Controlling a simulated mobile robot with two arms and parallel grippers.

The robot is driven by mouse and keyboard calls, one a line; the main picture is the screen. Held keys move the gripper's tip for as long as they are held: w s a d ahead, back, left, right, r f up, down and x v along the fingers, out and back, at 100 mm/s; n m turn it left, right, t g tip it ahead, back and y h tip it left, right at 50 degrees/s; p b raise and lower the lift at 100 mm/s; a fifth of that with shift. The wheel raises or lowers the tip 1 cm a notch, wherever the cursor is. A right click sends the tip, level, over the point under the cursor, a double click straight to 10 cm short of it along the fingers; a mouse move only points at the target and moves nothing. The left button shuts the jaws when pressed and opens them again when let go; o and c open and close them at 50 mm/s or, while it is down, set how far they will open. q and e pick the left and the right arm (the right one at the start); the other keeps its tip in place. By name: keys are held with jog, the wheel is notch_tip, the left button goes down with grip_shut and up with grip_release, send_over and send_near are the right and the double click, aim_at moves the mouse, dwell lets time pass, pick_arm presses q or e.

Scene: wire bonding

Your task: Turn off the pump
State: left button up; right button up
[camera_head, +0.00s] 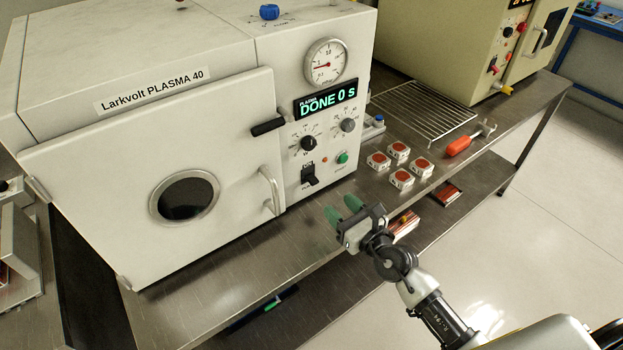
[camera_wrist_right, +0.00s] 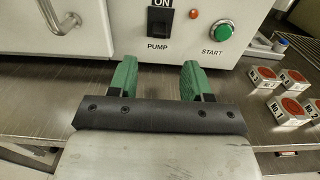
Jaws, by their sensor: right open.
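The plasma cleaner (camera_head: 130,150) is a white box labelled "Larkvolt PLASMA 40" with its door closed. Its display (camera_head: 327,98) reads "DONE 0 s". The black pump rocker switch (camera_head: 309,175) is low on the right of its front panel. In the right wrist view the pump switch (camera_wrist_right: 160,20) has "ON" above it and "PUMP" below it. My right gripper (camera_head: 343,212), with green fingertips, is open and empty, in front of and below the switch. In the wrist view its fingers (camera_wrist_right: 160,78) point at the panel below the switch, apart from it. My left gripper is not in view.
A green start button (camera_head: 342,158) is right of the switch. A door handle (camera_head: 269,190) sticks out to its left. Several small white boxes with red discs (camera_head: 402,178), an orange-handled tool (camera_head: 459,146) and a wire rack (camera_head: 424,112) are on the steel bench to the right.

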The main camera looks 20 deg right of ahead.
aim_at(316, 184)
jog(key=x, duration=0.9)
jog(key=shift+w+a+f, duration=0.1)
jog(key=shift+w, duration=0.1)
jog(key=shift+c, duration=0.2)
grip_shut()
jog(key=f+t+b, duration=0.1)
jog(key=t+b, duration=0.1)
jog(key=b, duration=0.9)
jog(key=shift+w+f+y, duration=0.1)
jog(key=shift+f+y, duration=0.05)
jog(key=shift+y, duration=0.25)
jog(key=shift+r+t+b, duration=0.25)
jog(key=shift+t+b, duration=0.15)
jog(key=shift+b, duration=0.1)
jog(key=shift+o, duration=0.2)
grip_release()
